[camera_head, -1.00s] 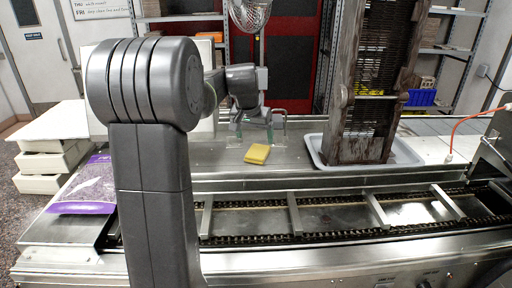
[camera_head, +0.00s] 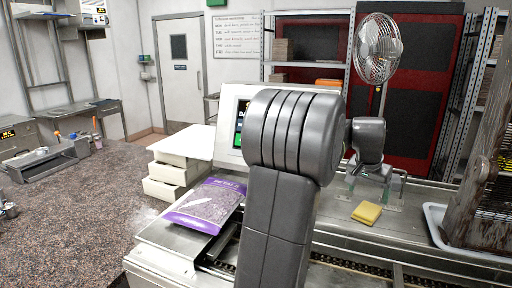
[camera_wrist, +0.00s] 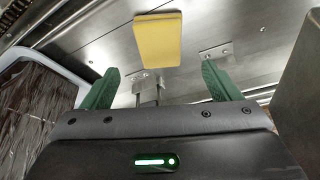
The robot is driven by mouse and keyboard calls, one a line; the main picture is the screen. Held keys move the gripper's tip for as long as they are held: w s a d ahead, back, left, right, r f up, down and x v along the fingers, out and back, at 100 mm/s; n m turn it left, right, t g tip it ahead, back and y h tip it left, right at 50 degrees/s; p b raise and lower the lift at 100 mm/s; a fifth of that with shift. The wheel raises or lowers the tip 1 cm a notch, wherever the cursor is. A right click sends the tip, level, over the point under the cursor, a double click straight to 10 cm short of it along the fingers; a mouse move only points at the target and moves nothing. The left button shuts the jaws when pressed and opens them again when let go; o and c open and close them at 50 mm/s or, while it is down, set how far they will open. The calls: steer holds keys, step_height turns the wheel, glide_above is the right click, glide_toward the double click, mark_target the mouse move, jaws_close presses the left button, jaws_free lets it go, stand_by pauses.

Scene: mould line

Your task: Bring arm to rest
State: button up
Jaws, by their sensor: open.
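My gripper (camera_head: 374,184) hangs over the steel counter in the head view, at the end of my raised arm. In the wrist view its two green fingers (camera_wrist: 160,88) stand wide apart with nothing between their tips. A yellow sponge-like block (camera_head: 367,213) lies on the counter just in front of my gripper. It also shows in the wrist view (camera_wrist: 158,40), beyond the fingers and apart from them. My arm hides part of the counter and line in the head view.
A grey tray (camera_head: 437,232) with a tall brown rack stands right of the yellow block. A purple bag (camera_head: 206,205) lies on the left end of the line. Behind are a screen (camera_head: 233,110), white drawers (camera_head: 172,186) and a fan (camera_head: 378,47).

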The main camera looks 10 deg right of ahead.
mark_target(368, 209)
steer(key=p+x, duration=0.1)
steer(key=x, duration=0.7)
steer(key=shift+f, duration=0.3)
steer(key=shift+w+d+r, duration=0.1)
steer(key=shift+r, duration=1.4)
steer(key=shift+f, duration=0.15)
